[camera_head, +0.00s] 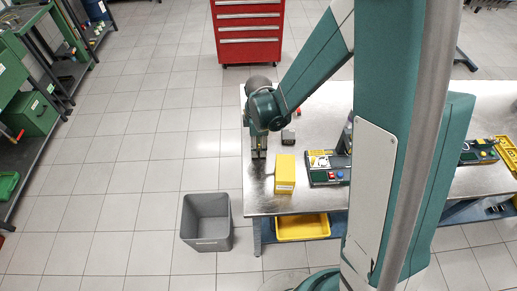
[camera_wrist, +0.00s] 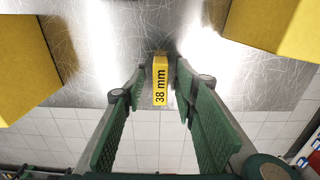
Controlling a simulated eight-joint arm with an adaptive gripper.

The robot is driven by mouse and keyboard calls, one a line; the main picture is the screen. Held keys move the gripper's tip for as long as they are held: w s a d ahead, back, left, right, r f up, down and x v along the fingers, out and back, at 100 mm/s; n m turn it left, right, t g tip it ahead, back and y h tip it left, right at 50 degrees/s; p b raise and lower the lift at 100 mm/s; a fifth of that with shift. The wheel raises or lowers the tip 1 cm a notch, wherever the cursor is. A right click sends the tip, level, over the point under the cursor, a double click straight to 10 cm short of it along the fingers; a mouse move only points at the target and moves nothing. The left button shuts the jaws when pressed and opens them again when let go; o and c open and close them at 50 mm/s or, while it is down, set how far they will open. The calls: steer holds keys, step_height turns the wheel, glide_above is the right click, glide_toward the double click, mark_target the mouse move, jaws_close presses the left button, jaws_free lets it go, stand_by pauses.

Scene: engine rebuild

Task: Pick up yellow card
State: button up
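The yellow card (camera_wrist: 160,80) is marked "38 mm" in black and shows in the wrist view, at the edge of the metal table top. My gripper (camera_wrist: 160,72) is open, with one green ribbed finger on each side of the card. A narrow gap shows between the card and each finger. In the head view my gripper (camera_head: 258,154) points down over the left end of the table, left of a yellow box. I cannot make out the card in that view.
The yellow box (camera_head: 285,174) stands close right of my gripper on the metal table (camera_head: 262,203). A grey bin (camera_head: 206,222) stands on the floor, left of the table.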

steer(key=shift+f, duration=0.15)
steer(key=shift+c, duration=0.4)
steer(key=c, duration=0.8)
